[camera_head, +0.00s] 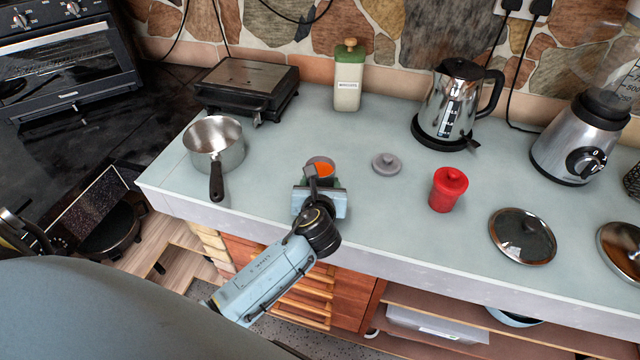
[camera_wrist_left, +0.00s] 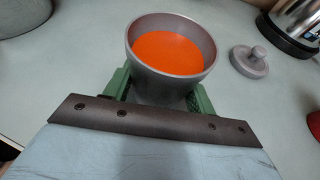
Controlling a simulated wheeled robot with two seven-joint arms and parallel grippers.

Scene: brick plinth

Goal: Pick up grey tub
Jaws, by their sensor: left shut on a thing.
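The grey tub (camera_wrist_left: 148,80) is a round grey cup with orange contents, seen close up in the left wrist view. In the head view its rim and orange inside (camera_head: 321,167) show just beyond my left gripper (camera_head: 319,185), which hides the rest of it. In the left wrist view the green fingers of my left gripper (camera_wrist_left: 160,98) are shut on the tub, one on each side. The tub is upright. I cannot tell whether its base touches the counter. My right gripper is not in view.
A grey lid (camera_head: 386,163) lies to the right of the tub. A red lidded tub (camera_head: 447,190) and a glass lid (camera_head: 522,236) are farther right. A saucepan (camera_head: 214,144) stands left. A kettle (camera_head: 457,105) and a green-topped bottle (camera_head: 348,78) stand behind. The counter front edge is close.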

